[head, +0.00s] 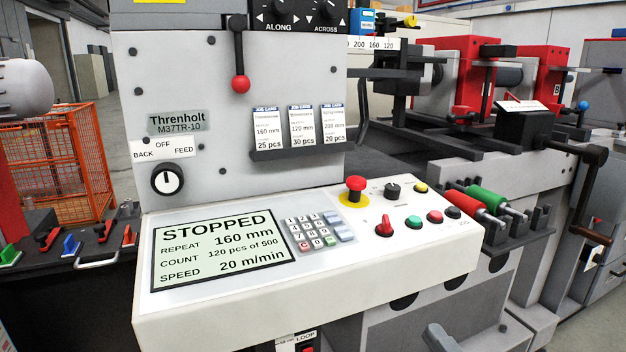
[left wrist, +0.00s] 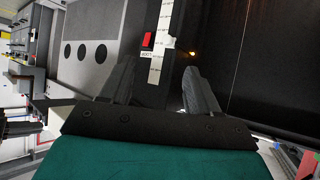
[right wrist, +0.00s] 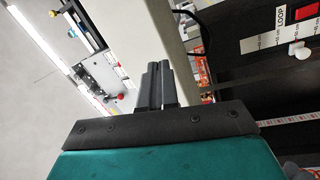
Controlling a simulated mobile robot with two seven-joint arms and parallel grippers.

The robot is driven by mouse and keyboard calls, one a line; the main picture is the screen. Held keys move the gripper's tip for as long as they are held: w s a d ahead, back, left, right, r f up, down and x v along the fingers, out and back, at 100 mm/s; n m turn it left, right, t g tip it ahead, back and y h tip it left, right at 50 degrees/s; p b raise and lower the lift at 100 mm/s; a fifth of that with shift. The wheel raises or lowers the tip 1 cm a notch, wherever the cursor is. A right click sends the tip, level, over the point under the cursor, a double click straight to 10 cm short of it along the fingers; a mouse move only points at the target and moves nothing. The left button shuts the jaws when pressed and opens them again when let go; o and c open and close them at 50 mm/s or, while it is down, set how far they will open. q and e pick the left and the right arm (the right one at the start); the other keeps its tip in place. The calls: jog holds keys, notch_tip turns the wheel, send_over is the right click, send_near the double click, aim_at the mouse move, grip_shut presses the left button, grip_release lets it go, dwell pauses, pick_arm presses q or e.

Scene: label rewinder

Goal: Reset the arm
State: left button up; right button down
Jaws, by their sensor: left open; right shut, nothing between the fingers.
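My left gripper (left wrist: 157,75) is open in the left wrist view, its two dark fingers wide apart with nothing between them. In the head view a lever with a red knob (head: 240,84) hangs down on the grey machine front. Which arm the task means cannot be told from these frames.
A black crank (head: 590,190) juts out at the right. An orange wire cage (head: 75,150) stands at the left.

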jog(key=s+a+f+m+g+h+p, duration=0.1)
jog(key=s+a+f+m+g+h, duration=0.1)
jog(key=s+f+m+g, duration=0.4)
jog(key=s+a+f+m+g+h, duration=0.1)
jog(key=s+a+f+m+g, duration=0.1)
jog(key=s+f+m, duration=0.75)
pick_arm(q)
notch_tip(320, 180, up, 10)
jog(key=s+a+y+p, duration=0.1)
jog(key=a+p, duration=0.2)
jog(key=p, duration=1.1)
jog(key=shift+s+r, duration=0.25)
jog(key=shift+s, duration=0.15)
pick_arm(e)
notch_tip(320, 180, up, 7)
jog(key=w+d+h, duration=0.1)
jog(key=d, duration=0.2)
jog(key=shift+w+r+m, duration=0.2)
jog(key=shift+w+m, duration=0.2)
jog(key=shift+m, duration=0.05)
